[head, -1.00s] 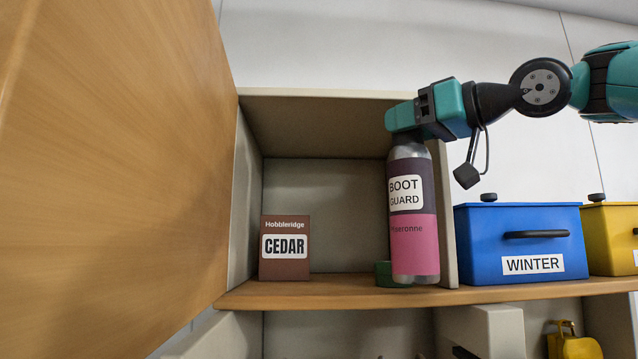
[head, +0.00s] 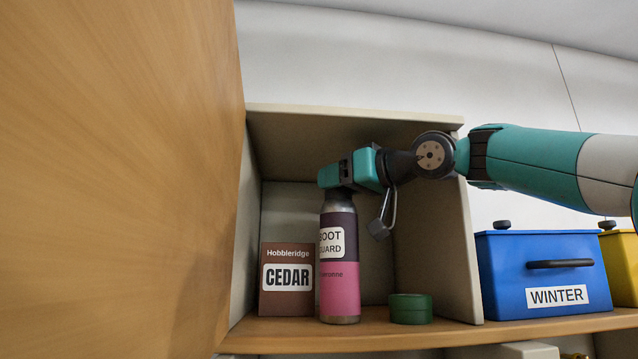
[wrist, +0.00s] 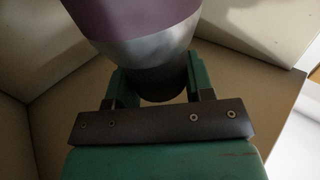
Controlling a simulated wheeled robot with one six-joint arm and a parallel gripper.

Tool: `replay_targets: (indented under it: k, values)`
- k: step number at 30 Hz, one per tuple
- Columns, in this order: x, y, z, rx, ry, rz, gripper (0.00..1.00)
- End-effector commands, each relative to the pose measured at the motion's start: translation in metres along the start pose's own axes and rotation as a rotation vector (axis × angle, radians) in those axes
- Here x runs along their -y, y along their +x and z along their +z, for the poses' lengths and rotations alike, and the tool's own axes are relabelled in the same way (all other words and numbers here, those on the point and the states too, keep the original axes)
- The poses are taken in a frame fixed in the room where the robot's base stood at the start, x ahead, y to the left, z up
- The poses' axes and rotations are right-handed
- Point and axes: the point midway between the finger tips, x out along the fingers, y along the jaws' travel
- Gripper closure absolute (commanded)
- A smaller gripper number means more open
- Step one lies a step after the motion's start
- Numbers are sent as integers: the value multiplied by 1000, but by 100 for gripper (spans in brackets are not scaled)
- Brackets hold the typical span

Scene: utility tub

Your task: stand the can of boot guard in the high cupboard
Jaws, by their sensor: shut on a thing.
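The can of boot guard (head: 339,275) is a tall can with a dark purple top half and a pink lower half. It is upright at the front of the high cupboard (head: 472,250), between the cedar box and a green tin. My gripper (head: 338,190) is shut on the can's top end from above. In the wrist view the can (wrist: 145,45) sits between the two fingers (wrist: 158,85). The can's base looks level with the shelf board; I cannot tell whether it touches.
A brown cedar box (head: 287,280) stands just left of the can. A low green tin (head: 410,308) is on its right. An open wooden door (head: 120,180) fills the left. A blue box marked winter (head: 545,275) and a yellow box (head: 622,262) stand outside on the right.

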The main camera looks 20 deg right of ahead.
Motion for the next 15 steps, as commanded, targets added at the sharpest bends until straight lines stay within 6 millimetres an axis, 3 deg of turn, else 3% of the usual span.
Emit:
replay_targets:
  k: [7, 8, 11, 15]
  values:
    - [12, 6, 2, -6, -4, -20, 100]
    - [12, 6, 2, -4, -3, -20, 47]
    - [12, 6, 2, -5, -3, -19, 26]
    - [10, 5, 2, -4, -3, -17, 26]
